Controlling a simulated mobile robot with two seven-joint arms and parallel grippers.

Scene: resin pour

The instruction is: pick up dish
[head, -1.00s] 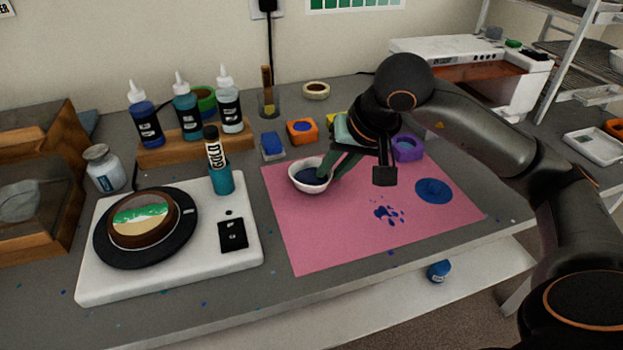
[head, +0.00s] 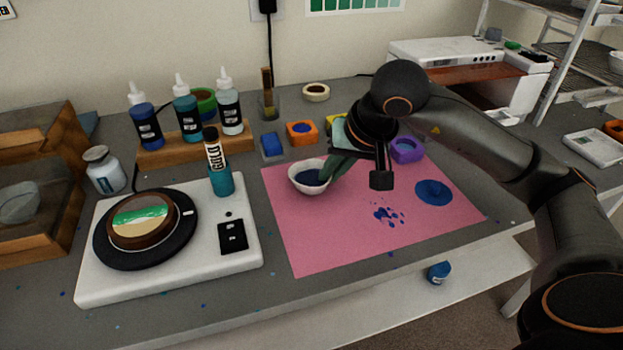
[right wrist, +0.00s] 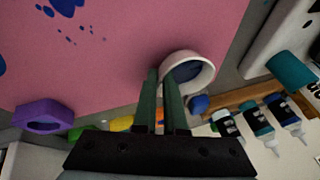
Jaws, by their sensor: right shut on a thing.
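The dish is a small white bowl (head: 304,190) with dark blue inside, at the upper left of the pink mat (head: 300,245) in the head view. My right gripper (head: 328,172) reaches it from the right, its green fingers shut on the bowl's right rim. In the right wrist view the bowl (right wrist: 208,73) is at the fingertips of the right gripper (right wrist: 163,78), which hide part of its wall. I cannot tell whether the bowl is clear of the mat. My left gripper is not in view.
A white machine with a black turntable (head: 187,240) stands left of the mat. A bottle rack (head: 200,150), a blue block (head: 271,147), an orange mould (head: 301,132) and a purple mould (head: 407,150) stand behind. Blue spills mark the mat's right half; its front is clear.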

